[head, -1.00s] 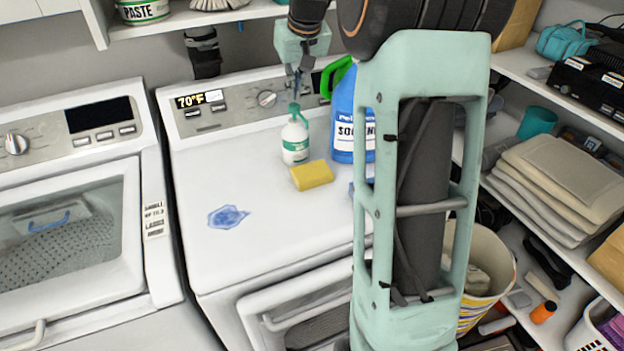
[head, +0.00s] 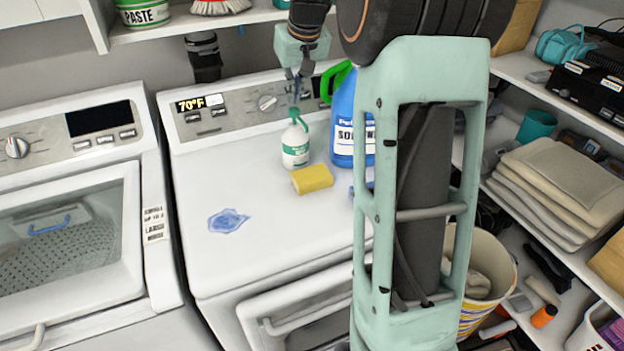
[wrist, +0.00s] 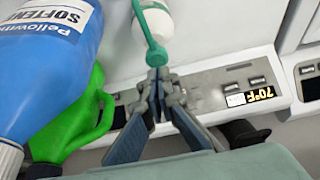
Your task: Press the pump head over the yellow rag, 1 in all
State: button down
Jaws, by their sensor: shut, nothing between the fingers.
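A white pump bottle (head: 295,154) with a green label stands upright on the white machine top, with a green pump head (head: 293,114). In the wrist view the pump head (wrist: 156,56) lies right at my fingertips. A yellow rag (head: 312,179), looking like a thick block, lies on the machine top just in front of the bottle. My gripper (head: 296,97) is shut and empty, pointing down just over the pump head. Its fingertips (wrist: 157,76) look at or very near the pump head; I cannot tell whether they touch or whether it is pressed down.
A blue jug (head: 344,125) with a green handle stands close to the right of the bottle. A control panel (head: 235,115) rises behind. A blue stain (head: 228,220) marks the machine top (head: 255,245), whose front left is otherwise clear. Shelves with folded cloths (head: 556,185) are at right.

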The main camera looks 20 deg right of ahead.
aim_at(294, 109)
jog(key=shift+f, duration=0.2)
jog(key=shift+f+b, duration=1.15)
jog(key=shift+f, duration=0.3)
jog(key=shift+s, duration=0.1)
jog(key=shift+r+p, duration=1.3)
jog(key=shift+r, duration=0.25)
notch_tip(294, 109, up, 6)
jog(key=p, duration=0.5)
